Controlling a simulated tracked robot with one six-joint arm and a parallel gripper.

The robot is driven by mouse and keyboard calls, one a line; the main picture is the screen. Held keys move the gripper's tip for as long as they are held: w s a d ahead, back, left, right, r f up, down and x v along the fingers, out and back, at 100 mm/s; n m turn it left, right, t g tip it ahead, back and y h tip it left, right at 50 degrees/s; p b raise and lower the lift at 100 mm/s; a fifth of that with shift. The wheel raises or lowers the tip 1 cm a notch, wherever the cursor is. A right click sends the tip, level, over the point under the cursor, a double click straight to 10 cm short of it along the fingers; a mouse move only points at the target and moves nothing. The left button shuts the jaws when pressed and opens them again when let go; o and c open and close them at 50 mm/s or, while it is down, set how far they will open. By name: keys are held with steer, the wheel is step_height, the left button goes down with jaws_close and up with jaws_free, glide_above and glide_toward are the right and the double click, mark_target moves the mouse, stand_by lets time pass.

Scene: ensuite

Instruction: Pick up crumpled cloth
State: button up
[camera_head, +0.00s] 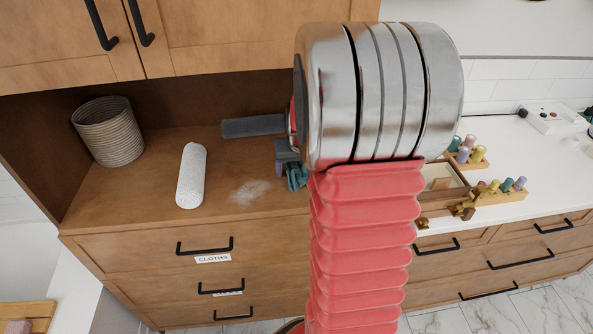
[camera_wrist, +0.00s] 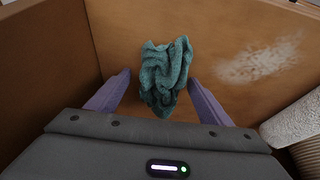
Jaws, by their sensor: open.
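The crumpled cloth (camera_wrist: 165,72) is teal-green and lies bunched on the wooden surface (camera_wrist: 130,30) in the wrist view. My gripper (camera_wrist: 156,95) is open, with one purple finger on each side of the cloth's near part. I cannot tell whether the fingers touch it. In the head view a small part of the cloth (camera_head: 297,178) shows beside my arm. My gripper (camera_head: 281,165) is mostly hidden there by my own arm.
A pale powdery patch (camera_head: 250,192) lies on the wood near a white paper roll (camera_head: 191,176). A ribbed basket (camera_head: 108,131) stands at the back left. Wooden walls rise close by in the wrist view. A drawer labelled CLOTHS (camera_head: 150,252) is below. Colored pegs (camera_head: 465,152) stand on the right counter.

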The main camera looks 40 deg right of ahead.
mark_target(297, 164)
steer(key=shift+c, duration=0.2)
steer(key=c, duration=1.2)
steer(key=shift+o, duration=0.2)
steer(key=shift+r, duration=0.15)
steer(key=shift+r, duration=1.45)
steer(key=shift+s+a+r, duration=0.1)
steer(key=shift+r, duration=0.2)
steer(key=s+a, duration=0.9)
steer(key=s, duration=0.5)
steer(key=shift+s+a, duration=0.35)
steer(key=shift+s, duration=0.05)
steer(key=shift+f, duration=0.1)
